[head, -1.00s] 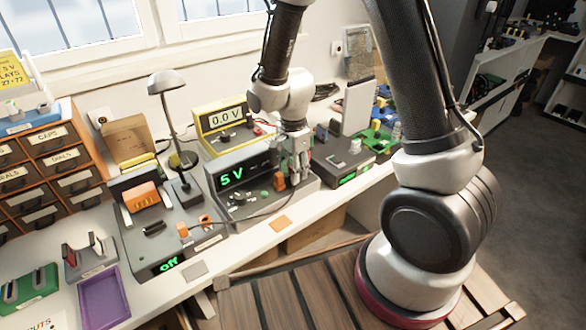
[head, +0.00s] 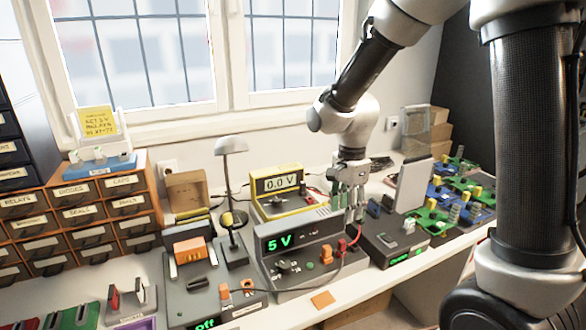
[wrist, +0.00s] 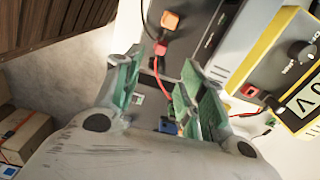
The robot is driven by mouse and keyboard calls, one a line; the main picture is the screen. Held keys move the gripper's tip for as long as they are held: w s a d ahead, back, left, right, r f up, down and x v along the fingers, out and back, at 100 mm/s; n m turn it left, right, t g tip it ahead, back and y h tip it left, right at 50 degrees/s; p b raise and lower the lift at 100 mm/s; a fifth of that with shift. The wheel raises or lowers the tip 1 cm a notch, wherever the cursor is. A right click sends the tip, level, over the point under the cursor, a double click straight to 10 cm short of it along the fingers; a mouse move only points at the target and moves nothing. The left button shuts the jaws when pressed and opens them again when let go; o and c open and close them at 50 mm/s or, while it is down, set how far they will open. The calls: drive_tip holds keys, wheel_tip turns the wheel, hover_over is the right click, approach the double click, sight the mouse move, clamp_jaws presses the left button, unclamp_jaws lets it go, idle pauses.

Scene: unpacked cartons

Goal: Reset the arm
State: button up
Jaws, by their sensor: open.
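My gripper (head: 349,207) hangs from my arm over the right end of the grey power supply (head: 300,281), whose green display reads 5 V. In the wrist view my gripper (wrist: 160,82) has its two green-lined fingers spread apart with nothing held between them. A red plug (head: 341,246) with a red lead sits at the supply's right end, just below the fingers. It also shows in the wrist view, beside an orange plug or knob (wrist: 170,20). I cannot tell in the head view how far the fingertips are from the red lead.
A yellow meter (head: 282,189) reading 0.0 V stands behind the supply. A lamp (head: 232,150) and a unit reading off (head: 217,303) are to the left. A dark unit with an upright grey panel (head: 412,184) and green boards (head: 432,215) are to the right. Drawers (head: 85,211) stand far left.

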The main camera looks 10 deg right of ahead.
drive_tip(key=s+d+r+n+t, duration=0.4)
drive_tip(key=s+d+r+n, duration=0.9)
drive_tip(key=s, duration=0.6)
wheel_tip(320, 180, up, 3)
drive_tip(key=shift+d+n, duration=0.3)
drive_tip(key=shift+d, duration=0.65)
